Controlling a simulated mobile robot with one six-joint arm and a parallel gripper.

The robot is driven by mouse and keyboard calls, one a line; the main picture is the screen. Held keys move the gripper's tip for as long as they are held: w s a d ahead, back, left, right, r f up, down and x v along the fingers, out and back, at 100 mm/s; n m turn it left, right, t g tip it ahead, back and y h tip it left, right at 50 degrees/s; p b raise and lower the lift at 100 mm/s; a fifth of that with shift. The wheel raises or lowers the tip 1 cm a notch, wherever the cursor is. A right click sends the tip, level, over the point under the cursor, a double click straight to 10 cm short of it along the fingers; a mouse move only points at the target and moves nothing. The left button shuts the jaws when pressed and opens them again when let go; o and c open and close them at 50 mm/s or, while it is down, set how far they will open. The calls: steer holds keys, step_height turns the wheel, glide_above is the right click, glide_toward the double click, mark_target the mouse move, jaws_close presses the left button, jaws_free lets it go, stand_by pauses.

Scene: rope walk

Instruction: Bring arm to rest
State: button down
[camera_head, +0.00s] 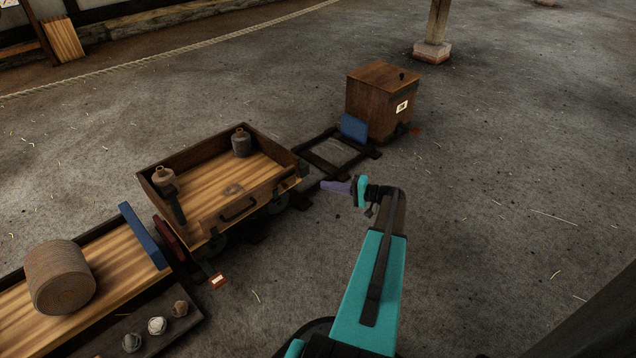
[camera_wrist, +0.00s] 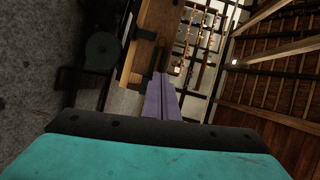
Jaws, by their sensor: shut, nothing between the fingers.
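My arm reaches forward from the bottom of the head view, with a teal link and a teal wrist. My gripper (camera_head: 336,187) points left, its purple fingers beside the right end of the wooden cart, apart from it as far as I can tell. In the wrist view my gripper (camera_wrist: 161,88) shows its two purple fingers together, with nothing between them. The wooden cart (camera_head: 232,190) stands left of the gripper.
Two jars, one brown (camera_head: 165,179) and one dark (camera_head: 241,142), stand in the cart. A lidded wooden box (camera_head: 376,95) stands at the far end of the track (camera_head: 330,158). The floor to the right is clear.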

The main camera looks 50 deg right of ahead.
steer(key=shift+s+d, duration=0.25)
steer(key=shift+s, duration=0.4)
steer(key=shift+w+r, duration=0.1)
